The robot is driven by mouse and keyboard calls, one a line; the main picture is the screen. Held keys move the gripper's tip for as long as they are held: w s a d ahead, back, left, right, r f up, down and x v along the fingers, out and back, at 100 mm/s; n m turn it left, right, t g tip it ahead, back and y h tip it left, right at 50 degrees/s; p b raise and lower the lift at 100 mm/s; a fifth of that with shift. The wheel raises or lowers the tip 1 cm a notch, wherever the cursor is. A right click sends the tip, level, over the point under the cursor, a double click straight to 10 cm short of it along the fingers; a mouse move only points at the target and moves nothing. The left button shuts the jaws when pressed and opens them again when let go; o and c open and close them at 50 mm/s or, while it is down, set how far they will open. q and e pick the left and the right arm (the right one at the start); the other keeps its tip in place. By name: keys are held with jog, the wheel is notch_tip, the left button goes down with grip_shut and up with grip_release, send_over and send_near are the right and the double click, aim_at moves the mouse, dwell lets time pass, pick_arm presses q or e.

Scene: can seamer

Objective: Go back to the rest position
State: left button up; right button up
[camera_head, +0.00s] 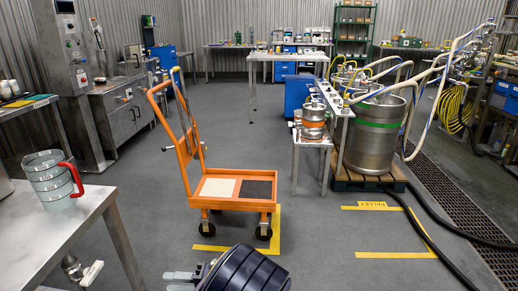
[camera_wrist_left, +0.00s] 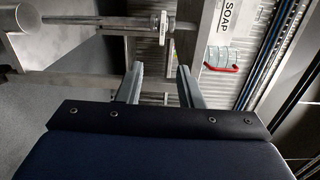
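My left gripper (camera_head: 180,281) shows at the bottom edge of the head view, in front of the orange cart, with its fingers pointing left. In the left wrist view its two fingers (camera_wrist_left: 158,88) stand apart with nothing held between them, so it is open. The dark rounded wrist of my left arm (camera_head: 243,272) is beside it. My right gripper is in neither view.
A steel table (camera_head: 60,220) at the left holds a clear jug (camera_head: 48,180) with a red handle. A valve (camera_head: 80,268) is below the table edge. An orange cart (camera_head: 235,202) stands ahead. A keg (camera_head: 374,135) sits on a pallet at the right. Grey floor is free between them.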

pick_arm(q)
jog(key=s+a+n+g+h, duration=0.2)
jog(key=s+a+g+h, duration=0.35)
jog(key=s+h, duration=0.75)
jog(key=s+d+r+t+h, duration=0.4)
jog(key=s+r+t+h, duration=0.4)
jog(key=s+t+h, duration=0.15)
notch_tip(320, 180, up, 25)
jog(key=p, duration=2.5)
jog(key=shift+w+d+n+y+p, duration=0.15)
jog(key=shift+w+n+y+p, duration=0.2)
jog(key=shift+w+y, duration=0.1)
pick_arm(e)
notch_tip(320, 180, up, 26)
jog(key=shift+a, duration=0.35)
pick_arm(q)
jog(key=shift+r, duration=0.1)
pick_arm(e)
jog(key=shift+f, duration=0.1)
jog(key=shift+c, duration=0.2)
